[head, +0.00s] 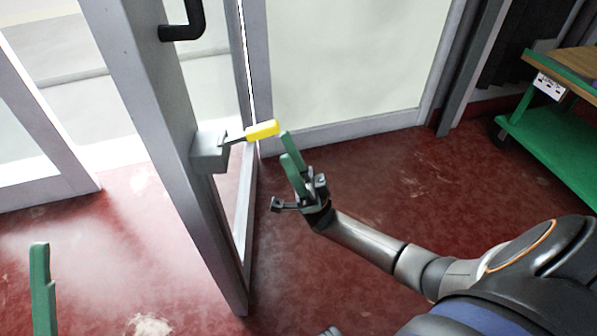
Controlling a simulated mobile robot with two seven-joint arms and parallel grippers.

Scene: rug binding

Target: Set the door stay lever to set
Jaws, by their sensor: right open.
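The door stay lever (262,130) has a yellow grip on a dark rod. It sticks out to the right, tilted slightly upward, from a grey box (209,153) on the edge of the grey-framed door. My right gripper (288,146), with green fingers, is open and empty just right of the lever's yellow end. The fingers do not appear to be around the grip; whether one touches its tip I cannot tell. Green finger parts of my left gripper (42,290) show at the lower left; the rest is outside the picture. Any set marking is not visible.
The glazed door (150,110) stands open, with a black handle (187,22) higher up. A glazed panel (350,60) is behind it. A green cart (555,135) with a wooden top stands at the right. The red floor (400,180) between is clear.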

